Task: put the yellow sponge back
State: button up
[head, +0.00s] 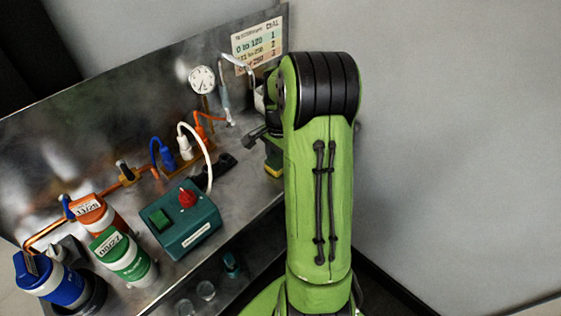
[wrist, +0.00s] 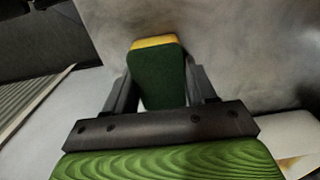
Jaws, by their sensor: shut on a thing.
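The yellow sponge (wrist: 157,72) is between my gripper's fingers (wrist: 160,84) in the wrist view. Its dark green face is toward the camera and a yellow strip shows along its top edge. The two dark fingers press on its left and right sides, so my gripper is shut on it. In the head view, a yellow edge of the sponge (head: 274,171) shows just left of my green arm, near the front edge of the steel counter. My arm hides part of my gripper there. I cannot tell whether the sponge touches the counter.
On the steel counter (head: 240,187) stand a teal switch box (head: 190,232) with a red knob, and blue, green (head: 124,262) and orange canisters. Cables and a round gauge (head: 202,79) are behind. A white, brown-stained thing (wrist: 296,140) is at the wrist view's lower right.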

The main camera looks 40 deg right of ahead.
jog(key=shift+f, duration=0.2)
jog(key=o, duration=1)
